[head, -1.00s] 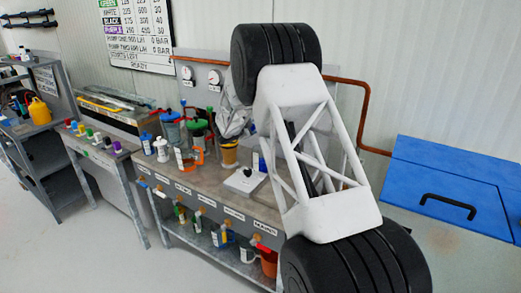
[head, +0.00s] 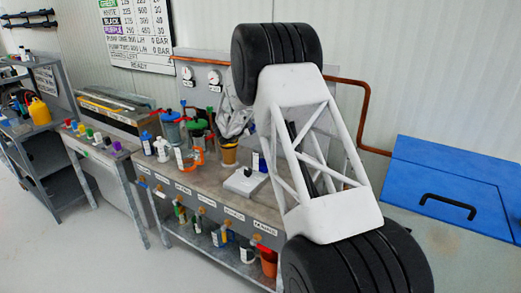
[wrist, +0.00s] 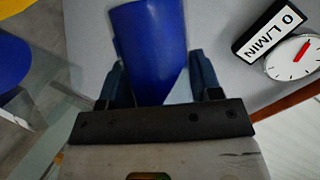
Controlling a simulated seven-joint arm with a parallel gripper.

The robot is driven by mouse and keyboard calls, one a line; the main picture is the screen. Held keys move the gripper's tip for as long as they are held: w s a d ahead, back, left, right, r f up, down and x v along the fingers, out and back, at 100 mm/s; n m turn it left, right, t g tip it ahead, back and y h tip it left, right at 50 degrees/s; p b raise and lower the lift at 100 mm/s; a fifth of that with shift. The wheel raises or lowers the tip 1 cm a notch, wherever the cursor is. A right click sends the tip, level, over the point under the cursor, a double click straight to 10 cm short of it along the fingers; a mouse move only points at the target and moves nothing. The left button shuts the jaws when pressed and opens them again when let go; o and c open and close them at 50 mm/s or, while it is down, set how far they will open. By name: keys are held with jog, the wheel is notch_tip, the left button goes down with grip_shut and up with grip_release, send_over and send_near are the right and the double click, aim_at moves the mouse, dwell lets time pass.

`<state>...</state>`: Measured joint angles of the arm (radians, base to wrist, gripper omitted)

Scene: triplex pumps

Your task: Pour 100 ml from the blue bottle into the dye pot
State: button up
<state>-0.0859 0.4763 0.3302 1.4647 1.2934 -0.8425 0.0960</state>
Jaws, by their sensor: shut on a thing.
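In the wrist view my gripper (wrist: 158,84) is shut on a smooth dark blue thing (wrist: 150,42), taken as the blue bottle. It stands out past the fingertips, slightly tilted in the picture. Its mouth and contents do not show. In the head view my gripper cannot be made out. A brown pot (head: 229,155) with a dark top stands on the bench, and an orange pot (head: 268,263) stands on the shelf below. I cannot tell which is the dye pot. No pot is clear in the wrist view.
A bench (head: 230,205) carries several bottles and lidded jars, an orange clamp-like thing (head: 190,160) and a flat white device (head: 244,182). The wrist view shows a 0 L/MIN label (wrist: 270,30) and a dial (wrist: 293,58) right of the blue thing. Floor left of the bench is clear.

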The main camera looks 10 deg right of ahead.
jog(key=shift+r, duration=0.15)
jog(key=shift+w+a+f+m+t, duration=0.1)
jog(key=shift+f+m+t, duration=0.3)
jog(key=shift+m, duration=0.3)
jog(key=shift+w+f+m+t, duration=0.1)
jog(key=shift+f+m+t, duration=0.25)
jog(key=shift+m, duration=0.35)
dwell(2.5)
jog(key=shift+s+d+f+m+t, duration=0.2)
jog(key=shift+s+d+m+t, duration=0.1)
jog(key=shift+s+m+t, duration=0.3)
dwell(1.4)
jog(key=shift+f+m, duration=0.25)
jog(key=shift+m, duration=0.45)
dwell(1.2)
